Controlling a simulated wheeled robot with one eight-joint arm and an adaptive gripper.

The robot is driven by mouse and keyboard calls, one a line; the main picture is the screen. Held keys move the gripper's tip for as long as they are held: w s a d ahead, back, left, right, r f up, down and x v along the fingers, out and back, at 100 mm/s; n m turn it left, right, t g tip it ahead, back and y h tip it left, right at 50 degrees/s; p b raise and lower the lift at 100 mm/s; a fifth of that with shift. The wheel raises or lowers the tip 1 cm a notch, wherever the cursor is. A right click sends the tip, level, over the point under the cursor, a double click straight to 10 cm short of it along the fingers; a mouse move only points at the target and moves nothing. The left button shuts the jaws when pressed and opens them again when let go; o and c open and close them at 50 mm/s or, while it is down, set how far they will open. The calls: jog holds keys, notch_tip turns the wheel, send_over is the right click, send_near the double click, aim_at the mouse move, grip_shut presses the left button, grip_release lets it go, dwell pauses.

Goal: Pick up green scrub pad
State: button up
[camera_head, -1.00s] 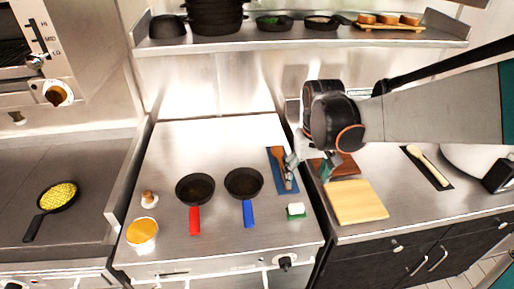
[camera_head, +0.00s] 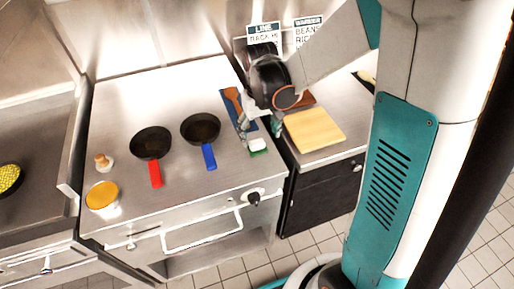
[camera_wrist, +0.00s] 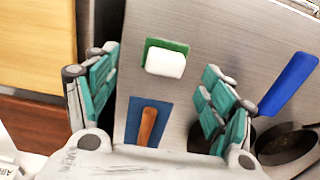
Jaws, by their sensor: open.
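The green scrub pad (camera_head: 259,153) lies near the right front of the steel counter, with a white block (camera_head: 258,144) on top. In the wrist view the green pad (camera_wrist: 168,43) shows as a rim behind the white block (camera_wrist: 166,63), which hides most of it. My gripper (camera_head: 259,129) is above the counter, just behind the pad in the head view. In the wrist view my gripper (camera_wrist: 159,66) has its teal fingers spread wide, with the pad and block between and beyond them. Nothing is held.
A wooden spatula (camera_wrist: 147,127) lies on a blue mat (camera_wrist: 132,120) close to the pad. A black pan with a blue handle (camera_head: 209,157) and one with a red handle (camera_head: 155,174) stand to the left. A cutting board (camera_head: 316,130) is on the right counter.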

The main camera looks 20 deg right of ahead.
aim_at(257, 142)
jog(key=f, duration=0.1)
jog(key=f+b, duration=0.1)
jog(key=f, duration=0.1)
jog(key=f+b, duration=0.1)
jog(key=f, duration=0.1)
jog(key=shift+a, duration=0.35)
jog(key=shift+r, duration=0.1)
jog(key=c, duration=1.2)
jog(key=shift+r, duration=0.1)
notch_tip(257, 142, up, 20)
jog(key=p, duration=0.6)
